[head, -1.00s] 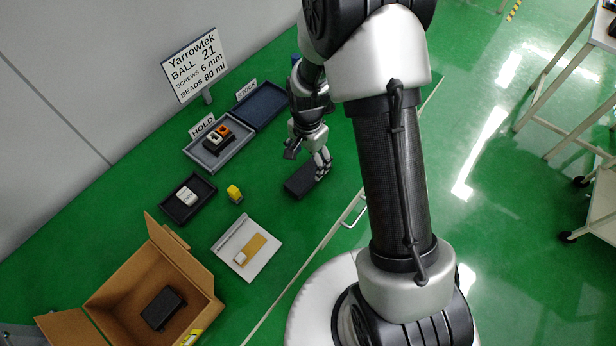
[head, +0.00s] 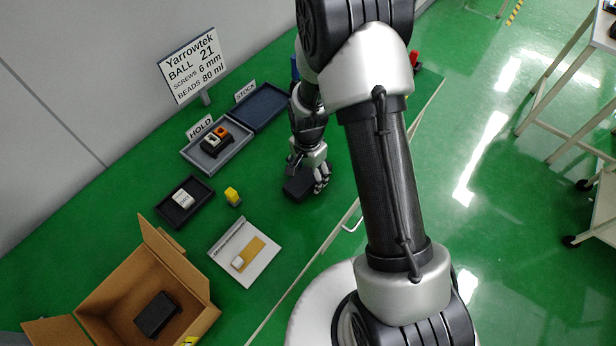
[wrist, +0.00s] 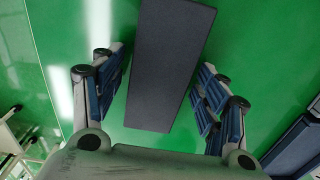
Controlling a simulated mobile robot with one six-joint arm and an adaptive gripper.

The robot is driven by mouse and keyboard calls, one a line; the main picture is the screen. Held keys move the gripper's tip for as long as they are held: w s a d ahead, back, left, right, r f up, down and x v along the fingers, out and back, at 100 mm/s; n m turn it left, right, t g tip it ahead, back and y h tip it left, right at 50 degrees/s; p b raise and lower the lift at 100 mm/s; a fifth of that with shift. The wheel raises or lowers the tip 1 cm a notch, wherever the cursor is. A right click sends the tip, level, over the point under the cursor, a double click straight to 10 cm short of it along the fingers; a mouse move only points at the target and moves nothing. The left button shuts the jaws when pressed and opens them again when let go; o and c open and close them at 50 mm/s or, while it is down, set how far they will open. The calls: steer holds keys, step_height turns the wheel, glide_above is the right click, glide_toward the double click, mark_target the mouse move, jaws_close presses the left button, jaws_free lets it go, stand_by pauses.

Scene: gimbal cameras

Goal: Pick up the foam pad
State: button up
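The foam pad (head: 299,184) is a dark grey block lying on the green bench near its front edge. In the wrist view the foam pad (wrist: 168,60) lies lengthwise between my two fingers, with green showing on both sides of it. My gripper (head: 307,180) is low over the pad. In the wrist view my gripper (wrist: 160,88) is open, its blue-padded fingers apart from the pad's sides. The fingers partly hide the pad in the head view.
A HOLD tray (head: 233,153) and a blue STOCK tray (head: 281,103) stand behind. A black tray (head: 207,188), a yellow item (head: 233,196) and a white board (head: 271,254) are to the left. An open cardboard box (head: 190,275) stands front left.

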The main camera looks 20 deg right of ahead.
steer(key=c, duration=0.8)
